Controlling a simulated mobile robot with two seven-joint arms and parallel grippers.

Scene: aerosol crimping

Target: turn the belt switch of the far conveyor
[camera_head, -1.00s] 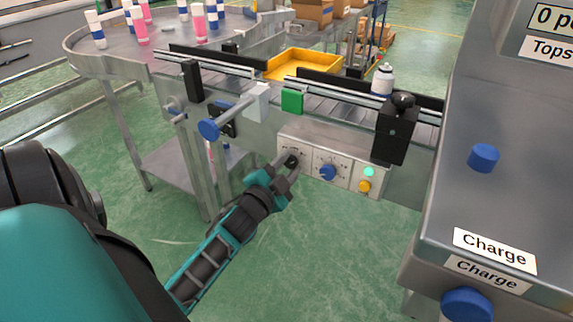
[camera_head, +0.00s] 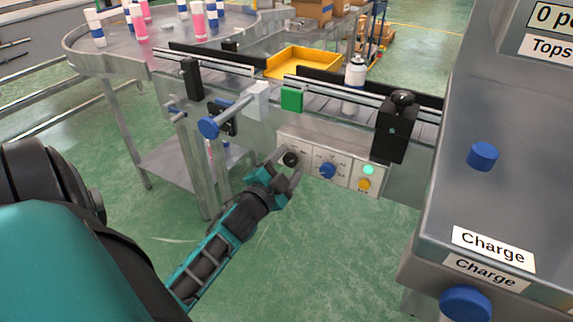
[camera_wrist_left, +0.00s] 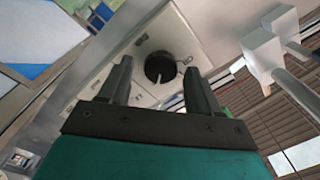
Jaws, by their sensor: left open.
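The black belt switch (camera_head: 290,158) sits at the left end of the pale control panel on the conveyor's front. It also shows in the left wrist view (camera_wrist_left: 159,67) as a round black knob with a white mark at its edge. My left gripper (camera_head: 288,163) is open in front of the switch. In the left wrist view its two fingers (camera_wrist_left: 157,73) stand apart on either side of the knob, with visible gaps and no contact that I can see. My right gripper is not in view.
The panel also has a blue dial (camera_head: 327,171), a lit green lamp (camera_head: 368,170) and an amber button (camera_head: 364,184). A white can (camera_head: 355,73) stands on the conveyor. A blue-ended rod (camera_head: 208,128) juts out above the gripper. A grey machine (camera_head: 440,200) stands right.

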